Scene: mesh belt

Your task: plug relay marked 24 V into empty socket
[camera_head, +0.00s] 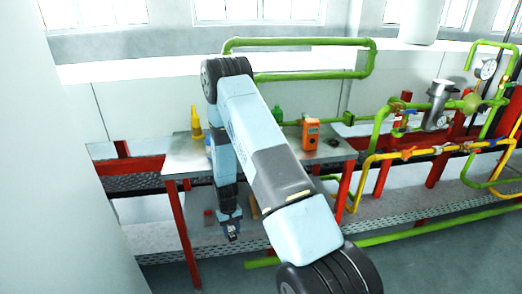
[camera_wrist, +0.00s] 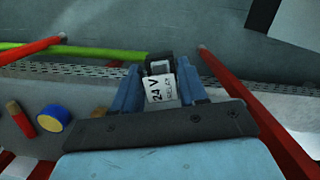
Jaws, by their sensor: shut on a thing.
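In the wrist view, a white relay (camera_wrist: 162,94) with "24 V RELAY" printed on its face sits between the two blue fingers of my gripper (camera_wrist: 160,84). The gripper is shut on it, and the label reads sideways, tilted. A dark piece with a pale middle (camera_wrist: 158,65) shows at the relay's far end; I cannot tell whether it is part of the relay. In the head view my gripper (camera_head: 232,233) points down, low beside the front of the red-legged table. The relay is too small to make out there. I cannot make out an empty socket in either view.
A grey-topped table (camera_head: 270,157) bears a yellow bottle (camera_head: 196,122) and an orange meter (camera_head: 310,133). Green and yellow pipes (camera_head: 440,150) stand at right. In the wrist view, a blue-and-yellow round thing (camera_wrist: 53,119) and a red-and-tan cylinder (camera_wrist: 20,119) lie at left.

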